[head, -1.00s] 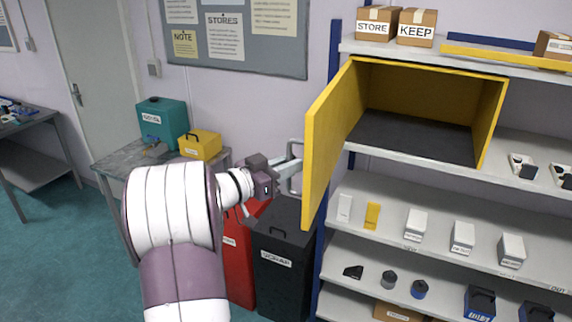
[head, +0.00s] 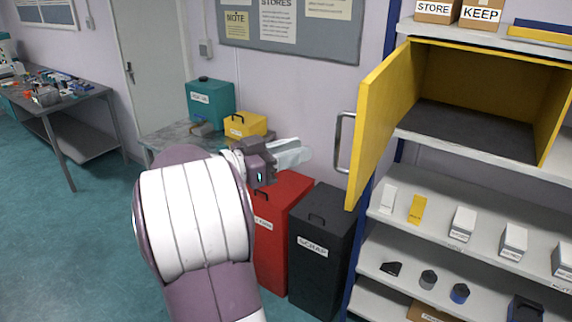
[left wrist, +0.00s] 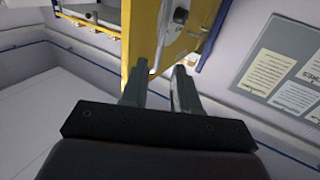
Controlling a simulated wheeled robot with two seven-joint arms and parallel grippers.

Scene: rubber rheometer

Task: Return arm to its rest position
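My left arm (head: 195,225) reaches forward from the bottom of the head view. Its gripper (head: 303,153) is left of the open yellow door (head: 385,120), with a visible gap to the grey door handle (head: 342,142). In the left wrist view the two fingers (left wrist: 160,68) stand apart with nothing between them, and the yellow door (left wrist: 195,40) lies beyond their tips. The yellow cabinet (head: 552,115) stands on the shelf, its door swung wide open, and the part of its inside that shows is empty. My right gripper is not in view.
A red bin (head: 275,255) and a black scrap bin (head: 320,265) stand below the gripper. A grey table (head: 165,140) holds a teal container (head: 210,100) and a yellow box (head: 245,125). Shelves (head: 450,240) with small items fill the right. The floor at left is clear.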

